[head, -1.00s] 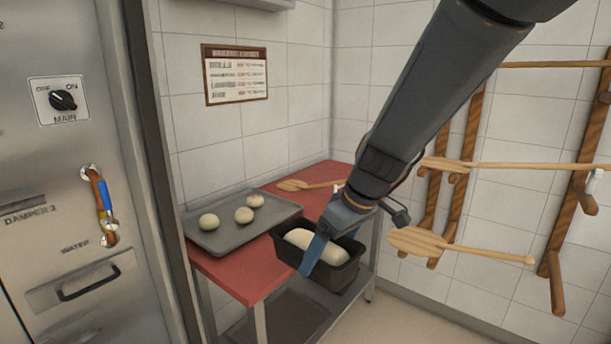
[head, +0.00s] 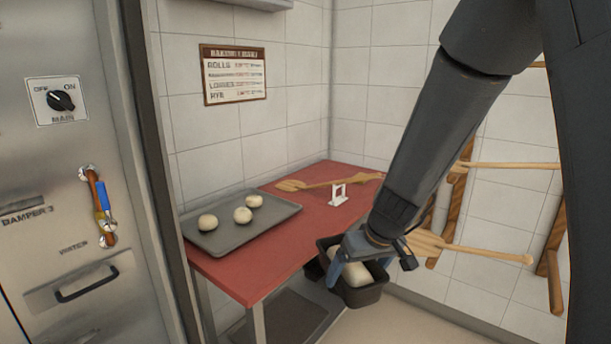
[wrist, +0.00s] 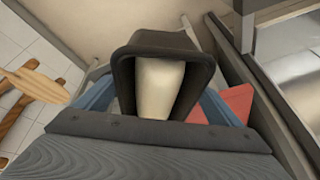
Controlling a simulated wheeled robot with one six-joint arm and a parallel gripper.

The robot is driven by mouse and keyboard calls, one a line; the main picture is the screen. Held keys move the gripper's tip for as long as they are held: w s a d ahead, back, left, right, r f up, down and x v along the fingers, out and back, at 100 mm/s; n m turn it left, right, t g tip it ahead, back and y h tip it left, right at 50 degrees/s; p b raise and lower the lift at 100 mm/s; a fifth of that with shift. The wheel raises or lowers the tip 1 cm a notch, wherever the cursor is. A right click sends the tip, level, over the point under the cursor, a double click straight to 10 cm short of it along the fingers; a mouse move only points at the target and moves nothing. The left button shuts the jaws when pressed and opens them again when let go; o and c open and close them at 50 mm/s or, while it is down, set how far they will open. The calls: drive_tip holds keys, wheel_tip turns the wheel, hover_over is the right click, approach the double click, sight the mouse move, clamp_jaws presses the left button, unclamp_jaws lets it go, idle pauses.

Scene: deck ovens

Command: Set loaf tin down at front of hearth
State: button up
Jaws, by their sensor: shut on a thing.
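A black loaf tin (head: 362,294) with pale dough in it is in my gripper (head: 350,272), beside the front right edge of the red table and clear of its top. The gripper's blue fingers are shut on the tin. In the wrist view the tin (wrist: 133,75) shows between the blue fingers (wrist: 158,100), with the pale dough (wrist: 158,88) inside. The gripper and arm hide part of the tin in the head view. I cannot make out the hearth in these views.
The red table (head: 250,275) holds a grey tray (head: 215,238) with dough balls, a wooden peel (head: 325,183) and a small white stand (head: 339,195). Steel oven front (head: 60,190) stands at left. Wooden peels (head: 480,252) hang on the right wall.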

sight(380, 291)
drive_tip(key=d+f+m, duration=0.1)
drive_tip(key=d, duration=0.1)
drive_tip(key=s+d+f, duration=0.1)
drive_tip(key=d+f, duration=0.1)
drive_tip(key=d+f+m, duration=0.1)
drive_tip(key=d, duration=0.1)
drive_tip(key=shift+s+f+m+h, duration=0.25)
drive_tip(key=shift+s+m+h, duration=0.05)
drive_tip(key=shift+s+h, duration=0.1)
drive_tip(key=shift+s+d+f+m, duration=0.2)
drive_tip(key=shift+d+f, duration=0.2)
drive_tip(key=shift+d, duration=0.05)
drive_tip(key=shift+s+d+f+m, duration=0.2)
drive_tip(key=shift+d+f, duration=0.15)
drive_tip(key=shift+d, duration=0.05)
